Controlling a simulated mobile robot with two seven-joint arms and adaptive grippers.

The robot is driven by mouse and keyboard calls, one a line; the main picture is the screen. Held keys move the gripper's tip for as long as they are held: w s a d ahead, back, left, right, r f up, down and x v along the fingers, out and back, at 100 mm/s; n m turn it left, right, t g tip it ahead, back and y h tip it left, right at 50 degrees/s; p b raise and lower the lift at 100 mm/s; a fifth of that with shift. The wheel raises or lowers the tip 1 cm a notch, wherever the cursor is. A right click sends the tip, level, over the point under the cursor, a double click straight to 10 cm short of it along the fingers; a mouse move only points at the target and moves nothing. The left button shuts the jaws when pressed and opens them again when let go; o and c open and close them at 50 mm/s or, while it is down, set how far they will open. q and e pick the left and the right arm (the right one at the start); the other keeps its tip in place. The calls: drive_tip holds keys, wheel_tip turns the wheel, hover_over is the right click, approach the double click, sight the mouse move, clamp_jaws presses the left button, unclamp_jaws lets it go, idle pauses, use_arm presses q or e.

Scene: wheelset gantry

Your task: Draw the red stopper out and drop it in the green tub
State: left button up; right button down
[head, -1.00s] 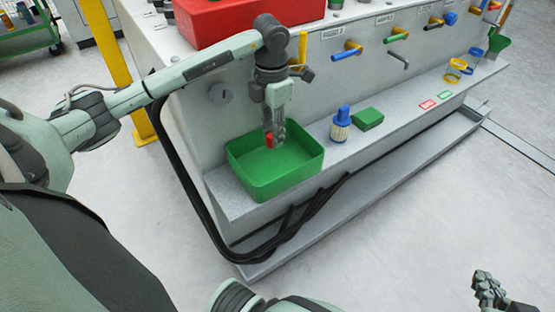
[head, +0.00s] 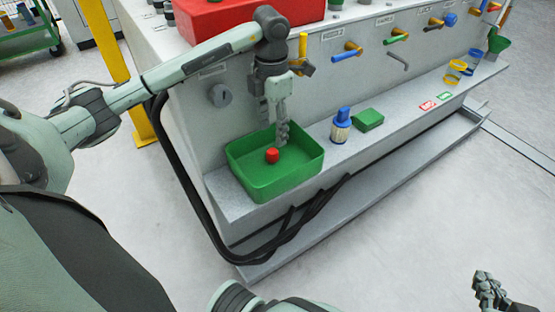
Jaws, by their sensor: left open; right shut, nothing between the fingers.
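The red stopper (head: 272,155) lies inside the green tub (head: 283,188), apart from the fingers. The tub is open at the top and stands at the left end of the grey ledge. My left gripper (head: 273,136) points down over the back part of the tub, with its fingers spread and nothing between them. My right gripper (head: 490,290) is at the bottom right corner, over the floor, shut and empty.
A blue-capped bottle (head: 341,126) and a green block (head: 368,119) stand on the ledge right of the tub. Valve handles (head: 347,51) stick out of the panel above. Black hoses (head: 190,190) hang at the left.

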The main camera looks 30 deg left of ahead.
use_arm(q)
wheel_tip(320, 180, up, 10)
drive_tip(key=shift+r, duration=0.15)
idle(0.6)
